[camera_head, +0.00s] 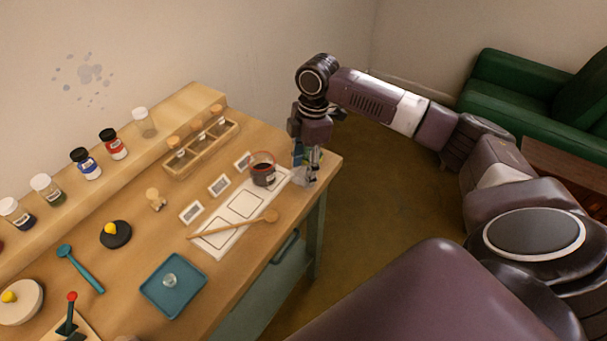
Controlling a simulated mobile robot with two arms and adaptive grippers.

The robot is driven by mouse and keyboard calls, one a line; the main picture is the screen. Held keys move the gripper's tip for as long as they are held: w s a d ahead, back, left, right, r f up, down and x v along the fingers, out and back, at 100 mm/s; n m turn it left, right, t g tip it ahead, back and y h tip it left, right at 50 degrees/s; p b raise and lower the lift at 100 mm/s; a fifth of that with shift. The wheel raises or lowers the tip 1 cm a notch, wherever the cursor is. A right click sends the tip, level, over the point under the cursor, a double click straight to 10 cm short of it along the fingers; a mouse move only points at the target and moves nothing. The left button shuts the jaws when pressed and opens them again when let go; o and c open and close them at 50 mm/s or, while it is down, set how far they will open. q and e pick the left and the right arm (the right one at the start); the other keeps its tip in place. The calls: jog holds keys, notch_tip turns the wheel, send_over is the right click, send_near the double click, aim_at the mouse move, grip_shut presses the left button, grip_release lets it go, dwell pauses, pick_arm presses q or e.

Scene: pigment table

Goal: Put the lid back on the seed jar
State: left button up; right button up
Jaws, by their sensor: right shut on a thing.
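An open-looking glass jar (263,174) with dark contents and a pale label stands near the far right end of the table, on the upper part of a white marked sheet. My right gripper (305,174) points down just right of this jar, close to the table's right edge. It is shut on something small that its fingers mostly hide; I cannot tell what. A dark round disc with a yellow knob (115,234) and a pale round one with a yellow knob (20,301) lie on the left half of the table. My left gripper is out of view.
A wooden spoon (233,226) lies across the white sheet (213,246). A teal tray (152,297) holds a small clear piece. Several capped jars stand on the back ledge, near a wooden rack (183,168) of corked vials. Small cards lie left of the sheet.

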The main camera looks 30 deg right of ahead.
aim_at(301, 174)
notch_tip(301, 174, up, 18)
jog(key=shift+f+b, duration=0.25)
jog(key=shift+b, duration=0.2)
jog(key=shift+a, duration=0.1)
jog(key=s+a+f+m+t+h, duration=0.1)
jog(key=s+a+f+m, duration=0.2)
jog(key=s+a+m, duration=0.7)
jog(key=shift+s+a+m, duration=0.4)
jog(key=shift+a+m, duration=1.35)
jog(key=shift+m, duration=1.15)
